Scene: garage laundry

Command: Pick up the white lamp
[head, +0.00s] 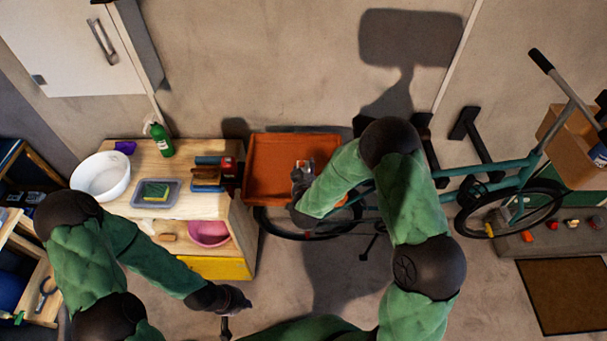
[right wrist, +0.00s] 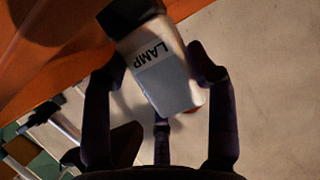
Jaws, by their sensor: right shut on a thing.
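The white lamp (right wrist: 163,75) is a pale block with a dark end and the word LAMP on its side. In the right wrist view it sits between the fingers of my right gripper (right wrist: 165,75), which is shut on it. In the head view my right gripper (head: 303,172) is over the orange tray (head: 262,188), and only a small part of the lamp (head: 305,163) shows. I cannot tell if the lamp touches the tray. My left gripper (head: 228,308) is low, in front of the wooden cabinet, away from the lamp; its fingers are too unclear to read.
Left of the tray, the wooden cabinet (head: 213,169) bears a white bowl (head: 101,177), a green spray bottle (head: 161,140) and a grey tray with a sponge (head: 135,195). A teal bicycle (head: 510,180) stands at the right. Bare floor (head: 335,270) lies in front.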

